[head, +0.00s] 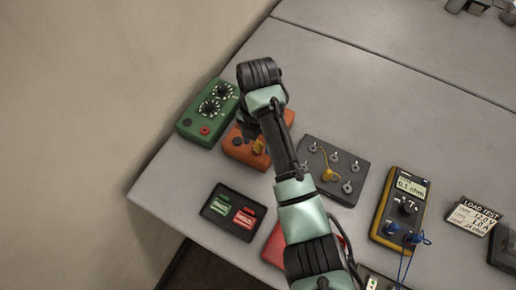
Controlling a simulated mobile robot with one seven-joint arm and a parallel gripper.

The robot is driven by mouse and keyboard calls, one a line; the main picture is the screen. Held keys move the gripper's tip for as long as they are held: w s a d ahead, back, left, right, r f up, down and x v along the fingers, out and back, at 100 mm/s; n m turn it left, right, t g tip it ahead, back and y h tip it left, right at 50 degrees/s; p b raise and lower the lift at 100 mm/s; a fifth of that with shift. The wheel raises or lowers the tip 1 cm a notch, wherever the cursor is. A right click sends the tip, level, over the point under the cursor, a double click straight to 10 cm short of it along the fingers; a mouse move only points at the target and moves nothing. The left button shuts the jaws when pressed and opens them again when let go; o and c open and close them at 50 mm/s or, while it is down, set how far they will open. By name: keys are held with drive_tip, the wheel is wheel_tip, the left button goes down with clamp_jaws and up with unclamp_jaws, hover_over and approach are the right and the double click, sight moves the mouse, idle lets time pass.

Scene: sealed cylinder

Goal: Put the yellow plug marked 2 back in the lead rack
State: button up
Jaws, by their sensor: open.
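A yellow-orange plug (259,147) shows at the orange box (240,152), just below my gripper. My gripper (252,135) is open over that box, partly hidden by my own arm; I cannot tell whether its fingers are around the plug or beside it. A dark grey block with several metal posts (350,194) stands to the right and may be the lead rack. A second yellow plug or lead (328,175) lies on it, with a thin yellow cord. The mark 2 is too small to read on either.
A black tray (217,216) with red and green labelled pieces is in front. A red object (273,246) is partly behind my arm. A yellow multimeter (389,232) and a load test card (472,216) stand right.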

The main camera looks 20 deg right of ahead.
drive_tip(key=shift+f, duration=0.7)
drive_tip(key=shift+p, duration=0.35)
idle(0.7)
clamp_jaws()
idle(0.4)
drive_tip(key=shift+r, duration=0.15)
idle(1.1)
drive_tip(key=shift+r+p, duration=2.85)
drive_tip(key=shift+r, duration=0.05)
